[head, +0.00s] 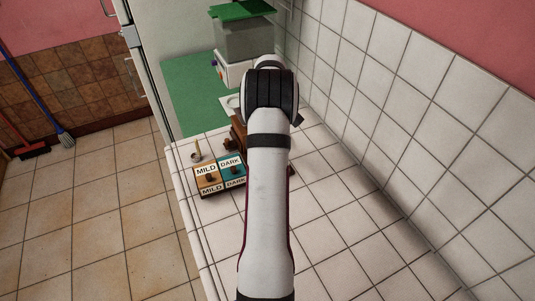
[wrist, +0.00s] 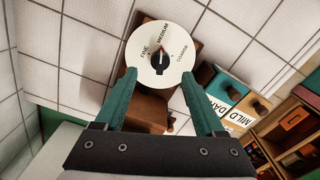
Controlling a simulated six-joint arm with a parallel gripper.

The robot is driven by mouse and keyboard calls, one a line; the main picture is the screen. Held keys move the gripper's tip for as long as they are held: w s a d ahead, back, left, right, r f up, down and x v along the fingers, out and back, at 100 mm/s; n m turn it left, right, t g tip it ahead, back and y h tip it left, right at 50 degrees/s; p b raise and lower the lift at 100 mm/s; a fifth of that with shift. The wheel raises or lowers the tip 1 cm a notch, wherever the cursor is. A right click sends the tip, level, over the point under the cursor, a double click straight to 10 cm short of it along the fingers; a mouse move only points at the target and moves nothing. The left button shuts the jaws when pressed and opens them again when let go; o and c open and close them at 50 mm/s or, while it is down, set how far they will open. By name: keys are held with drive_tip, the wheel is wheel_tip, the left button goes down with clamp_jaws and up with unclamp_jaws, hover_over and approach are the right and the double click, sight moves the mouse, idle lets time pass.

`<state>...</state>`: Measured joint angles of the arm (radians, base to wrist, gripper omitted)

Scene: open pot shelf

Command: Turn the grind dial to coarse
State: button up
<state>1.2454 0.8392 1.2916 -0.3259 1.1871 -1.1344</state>
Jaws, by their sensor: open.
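In the wrist view, the grind dial (wrist: 182,38) is a round white plate lettered FINE, MEDIUM and COARSE. A black knob (wrist: 160,62) sits at its middle, with a small red mark on the side towards MEDIUM. The dial is in front of a brown wooden body (wrist: 150,106), seemingly the grinder. My gripper (wrist: 159,74) is open and empty. Its teal fingertips appear on either side of the knob, over the lower part of the plate; I cannot tell how far above it they are. In the head view my arm hides the dial and the gripper.
A box with MILD and DARK labels (head: 207,170) stands on the white tiled counter (head: 330,230), left of my arm. Behind is an appliance with a green lid (head: 242,10). A tiled wall (head: 400,110) bounds the right. The counter's front right is clear.

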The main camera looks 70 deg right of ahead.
wheel_tip(320, 180, down, 6)
drive_tip(key=shift+r, duration=0.25)
clamp_jaws()
